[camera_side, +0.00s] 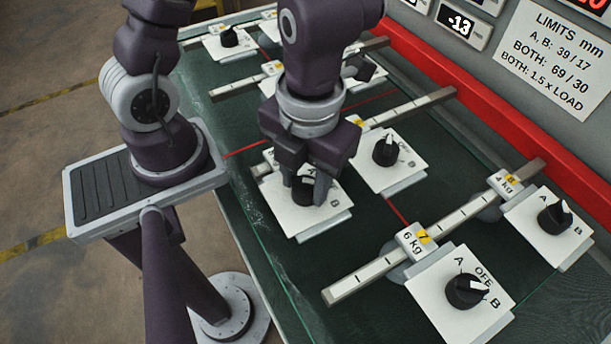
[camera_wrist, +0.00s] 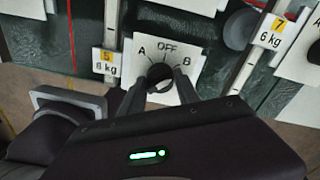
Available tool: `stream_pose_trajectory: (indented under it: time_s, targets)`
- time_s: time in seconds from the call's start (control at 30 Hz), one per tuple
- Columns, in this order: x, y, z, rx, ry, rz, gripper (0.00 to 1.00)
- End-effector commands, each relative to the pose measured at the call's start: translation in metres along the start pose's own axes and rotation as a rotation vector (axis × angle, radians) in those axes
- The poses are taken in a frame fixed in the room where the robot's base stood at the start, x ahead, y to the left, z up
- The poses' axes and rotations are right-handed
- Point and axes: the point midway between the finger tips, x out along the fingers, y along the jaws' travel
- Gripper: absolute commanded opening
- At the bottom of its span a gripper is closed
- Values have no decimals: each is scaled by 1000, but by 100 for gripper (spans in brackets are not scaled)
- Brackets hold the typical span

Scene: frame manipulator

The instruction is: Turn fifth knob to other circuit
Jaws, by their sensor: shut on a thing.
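The fifth knob (camera_wrist: 160,75) is black and sits on a white plate (camera_wrist: 188,52) marked A, OFF and B. A tag (camera_wrist: 107,62) with a yellow 5 and a weight label is beside it. My gripper (camera_wrist: 161,84) is shut on this knob, one finger on each side. In the side view my gripper (camera_side: 305,190) points down onto the knob on its white plate (camera_side: 290,220), at the table's near side. The fingers hide much of the knob, and I cannot tell which mark its pointer faces.
Another knob (camera_side: 385,150) stands close behind my gripper on its own plate. The knob by tag 7 (camera_side: 466,290) is at front right, and another knob (camera_side: 555,218) is at far right. Metal bars (camera_side: 370,276) cross the green table. A red rail (camera_side: 480,125) runs along the back.

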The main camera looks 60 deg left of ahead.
Motion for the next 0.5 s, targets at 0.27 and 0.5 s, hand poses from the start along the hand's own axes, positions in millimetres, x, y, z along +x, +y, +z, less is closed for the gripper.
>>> stream_pose_trajectory:
  time_s: [0.27,0.5]
  targets:
    - [-1,-2,0,-62,3,-5,0]
    - [-1,-2,1,-233,8,-5,0]
